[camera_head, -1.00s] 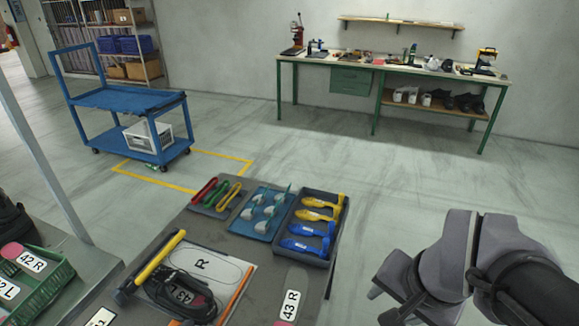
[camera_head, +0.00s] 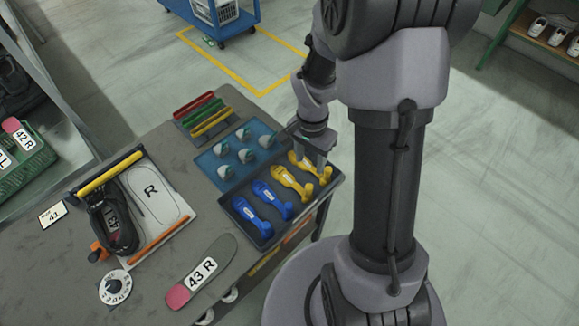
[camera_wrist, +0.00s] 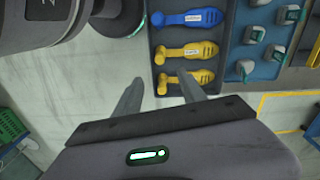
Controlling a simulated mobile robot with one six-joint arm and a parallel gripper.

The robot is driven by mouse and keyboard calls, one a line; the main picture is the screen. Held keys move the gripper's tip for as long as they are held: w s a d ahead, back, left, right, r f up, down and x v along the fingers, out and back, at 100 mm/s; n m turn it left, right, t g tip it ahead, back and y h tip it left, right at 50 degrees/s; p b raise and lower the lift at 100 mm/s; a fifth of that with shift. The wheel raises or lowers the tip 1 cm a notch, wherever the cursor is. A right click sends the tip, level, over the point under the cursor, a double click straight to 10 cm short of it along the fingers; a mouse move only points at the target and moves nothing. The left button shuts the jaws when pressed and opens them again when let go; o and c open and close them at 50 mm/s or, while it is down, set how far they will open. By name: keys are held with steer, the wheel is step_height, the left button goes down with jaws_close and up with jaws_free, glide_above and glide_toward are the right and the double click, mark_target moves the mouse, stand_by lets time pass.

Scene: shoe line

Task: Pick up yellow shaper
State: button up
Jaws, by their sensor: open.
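Two yellow shapers lie side by side in the dark tray (camera_head: 252,243). The outer yellow shaper (camera_head: 304,167) is partly hidden by my gripper (camera_head: 318,158) in the head view; the inner yellow shaper (camera_head: 290,182) is clear. In the wrist view, the outer yellow shaper (camera_wrist: 200,76) lies just beyond the fingertips of my gripper (camera_wrist: 158,88), and the inner one (camera_wrist: 197,51) is farther up. My gripper is open and empty, its fingers spread apart over the tray's edge. The height gap to the shaper is hard to judge.
Two blue shapers (camera_head: 272,200) share the tray. A light-blue tray (camera_head: 215,158) with several grey-white pieces adjoins it, with red, green and yellow tools (camera_head: 205,112) beyond. A black shoe (camera_head: 113,220) and a 43 R insole (camera_head: 200,272) lie on the grey table (camera_head: 150,265).

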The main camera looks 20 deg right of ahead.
mark_target(309, 186)
steer(key=f+b, duration=0.1)
steer(key=f, duration=0.4)
steer(key=f+b, duration=0.1)
steer(key=f, duration=0.3)
steer(key=shift+s+a+f+b, duration=0.1)
steer(key=shift+s+f+b, duration=0.1)
steer(key=shift+f+b, duration=0.2)
steer(key=f+b, duration=0.1)
steer(key=f, duration=0.1)
steer(key=f+b, duration=0.1)
steer(key=f, duration=0.2)
steer(key=shift+s+d+f, duration=0.1)
steer(key=shift+d, duration=0.1)
jaws_close()
